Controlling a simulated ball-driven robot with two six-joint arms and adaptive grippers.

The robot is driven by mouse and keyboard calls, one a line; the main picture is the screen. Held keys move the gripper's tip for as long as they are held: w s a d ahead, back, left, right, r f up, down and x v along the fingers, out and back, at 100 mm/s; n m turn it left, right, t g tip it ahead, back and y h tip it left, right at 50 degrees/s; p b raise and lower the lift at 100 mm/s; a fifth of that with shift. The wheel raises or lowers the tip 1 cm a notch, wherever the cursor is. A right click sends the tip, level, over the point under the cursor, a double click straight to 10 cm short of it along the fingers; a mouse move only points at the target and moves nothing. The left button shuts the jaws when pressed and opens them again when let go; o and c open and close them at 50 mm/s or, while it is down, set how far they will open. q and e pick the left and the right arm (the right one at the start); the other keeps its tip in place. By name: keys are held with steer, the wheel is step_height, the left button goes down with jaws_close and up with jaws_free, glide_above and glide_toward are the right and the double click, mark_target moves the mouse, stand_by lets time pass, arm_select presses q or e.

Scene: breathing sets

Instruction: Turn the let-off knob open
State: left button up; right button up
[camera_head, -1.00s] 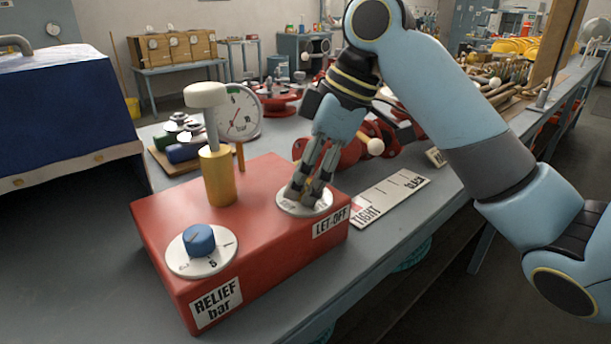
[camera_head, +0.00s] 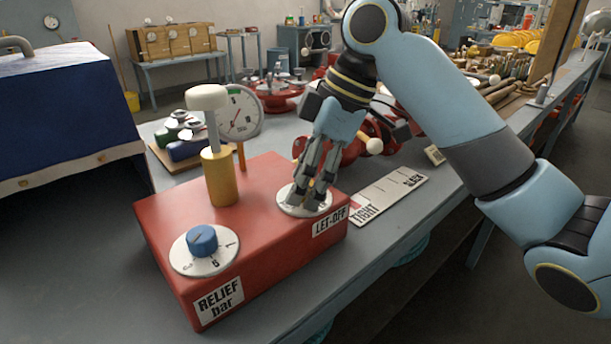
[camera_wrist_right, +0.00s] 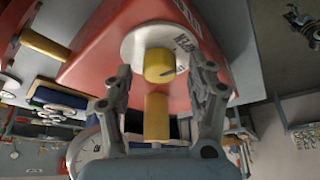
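The red box (camera_head: 265,245) carries a white let-off dial (camera_head: 285,203) at its right end, beside the LET-OFF label (camera_head: 329,221). My right gripper (camera_head: 309,200) points down over this dial, and its fingers hide the knob in the head view. In the right wrist view, a yellow let-off knob (camera_wrist_right: 158,65) stands on the white dial (camera_wrist_right: 132,45). The two fingers (camera_wrist_right: 164,70) are apart on either side of the knob, with visible gaps. My left gripper is in neither view.
The same box has a blue relief knob (camera_head: 202,239) and a yellow pump post (camera_head: 219,178) with a white cap. A gauge (camera_head: 239,113) stands behind. A TIGHT–SLACK strip (camera_head: 392,197) lies to the right. Red fittings (camera_head: 352,152) are behind my gripper.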

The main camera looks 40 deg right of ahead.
steer(key=shift+d+r, duration=0.15)
steer(key=shift+r, duration=0.2)
steer(key=v, duration=1.1)
steer(key=shift+r, duration=0.1)
